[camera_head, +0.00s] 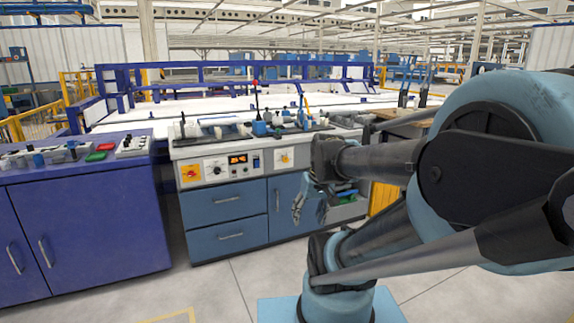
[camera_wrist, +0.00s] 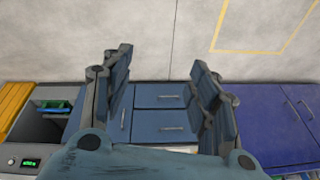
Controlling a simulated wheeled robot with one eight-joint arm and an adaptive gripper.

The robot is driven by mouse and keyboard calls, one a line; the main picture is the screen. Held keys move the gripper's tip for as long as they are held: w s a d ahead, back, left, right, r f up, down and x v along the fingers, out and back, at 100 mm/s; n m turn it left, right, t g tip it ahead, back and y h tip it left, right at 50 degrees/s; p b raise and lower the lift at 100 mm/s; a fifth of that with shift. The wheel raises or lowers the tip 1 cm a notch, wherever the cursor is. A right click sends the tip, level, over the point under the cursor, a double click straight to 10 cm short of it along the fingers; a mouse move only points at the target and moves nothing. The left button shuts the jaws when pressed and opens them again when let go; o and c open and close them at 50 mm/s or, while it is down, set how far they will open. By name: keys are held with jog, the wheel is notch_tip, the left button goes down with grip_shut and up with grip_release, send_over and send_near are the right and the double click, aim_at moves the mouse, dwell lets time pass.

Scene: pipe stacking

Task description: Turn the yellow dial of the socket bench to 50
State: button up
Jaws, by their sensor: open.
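The socket bench (camera_head: 223,205) has blue drawers and a grey front panel. A yellow square plate with a red knob (camera_head: 191,173) sits at the panel's left end. A second yellow plate with a small knob (camera_head: 284,157) sits farther right. Between them are a black round knob on white (camera_head: 216,168) and a lit orange display (camera_head: 238,159), its digits too small to read surely.
A blue cabinet (camera_head: 85,225) with red and green buttons stands to the left. Pipes and fittings (camera_head: 262,125) lie on the bench top. A green display (camera_wrist: 30,162) and an open shelf (camera_wrist: 50,120) show in the wrist view. The floor (camera_head: 215,290) in front is clear.

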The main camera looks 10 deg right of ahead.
jog(key=w+a+r+n+t+y, duration=0.1)
jog(key=w+a+r, duration=0.1)
jog(key=w, duration=0.5)
jog(key=w+a+r+t+y, duration=0.1)
jog(key=w+r+y, duration=0.15)
jog(key=w, duration=0.55)
jog(key=w+a+r+n+t, duration=0.1)
jog(key=w+a+r, duration=0.1)
jog(key=w, duration=0.5)
jog(key=w+d+n+t+y, duration=0.1)
jog(key=w+t+y, duration=0.2)
jog(key=w, duration=1.6)
jog(key=m+t, duration=0.2)
jog(key=t, duration=0.6)
send_near(287, 160)
jog(key=shift+h, duration=0.45)
jog(key=x, duration=0.9)
jog(key=shift+s+a+r, duration=0.2)
jog(key=shift+a, duration=0.05)
jog(key=c, duration=1.1)
